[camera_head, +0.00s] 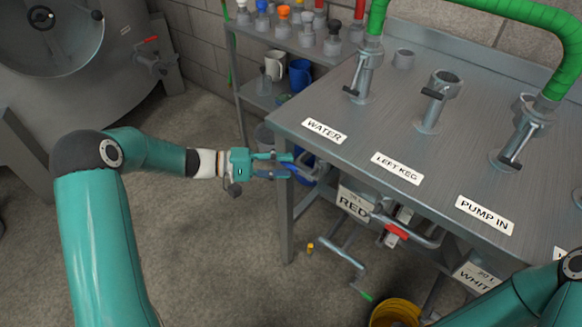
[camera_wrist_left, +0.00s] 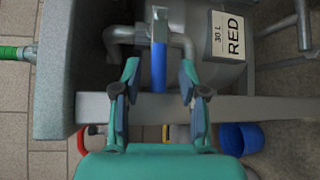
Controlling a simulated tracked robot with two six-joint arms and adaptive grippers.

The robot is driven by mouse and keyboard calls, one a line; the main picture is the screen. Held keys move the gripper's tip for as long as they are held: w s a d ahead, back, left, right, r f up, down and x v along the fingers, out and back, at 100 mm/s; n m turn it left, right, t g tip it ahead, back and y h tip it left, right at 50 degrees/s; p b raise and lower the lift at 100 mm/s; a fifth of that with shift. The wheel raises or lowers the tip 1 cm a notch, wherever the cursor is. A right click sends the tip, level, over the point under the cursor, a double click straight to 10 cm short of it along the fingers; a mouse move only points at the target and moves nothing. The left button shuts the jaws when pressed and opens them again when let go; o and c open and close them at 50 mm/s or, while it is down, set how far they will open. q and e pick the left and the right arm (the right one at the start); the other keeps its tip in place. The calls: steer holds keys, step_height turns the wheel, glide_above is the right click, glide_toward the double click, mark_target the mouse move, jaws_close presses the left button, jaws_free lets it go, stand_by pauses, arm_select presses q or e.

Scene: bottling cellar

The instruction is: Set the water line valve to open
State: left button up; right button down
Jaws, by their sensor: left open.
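A valve with a blue lever (camera_wrist_left: 158,66) sits on a grey pipe (camera_wrist_left: 180,40) under the steel table, near the table's left side. The lever also shows in the head view (camera_head: 303,163), partly hidden. My left gripper (camera_head: 288,166) is open beside the table leg. In the left wrist view its fingers (camera_wrist_left: 160,68) appear on either side of the lever; I cannot tell whether they touch it. A WATER label (camera_head: 325,131) lies on the tabletop, in line with a steel port with a black lever (camera_head: 351,91) and a green hose. My right gripper is out of view.
The steel table (camera_head: 400,135) has a leg (camera_head: 285,215) close to my left gripper. A red-handled valve (camera_head: 396,232) and a RED keg (camera_head: 353,203) are farther right below it. A yellow bucket (camera_head: 396,312) stands on the floor. Floor left of the table is clear.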

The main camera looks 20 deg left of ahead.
arm_select(q)
steer(key=shift+x, duration=0.85)
steer(key=shift+c, duration=0.3)
jaws_close()
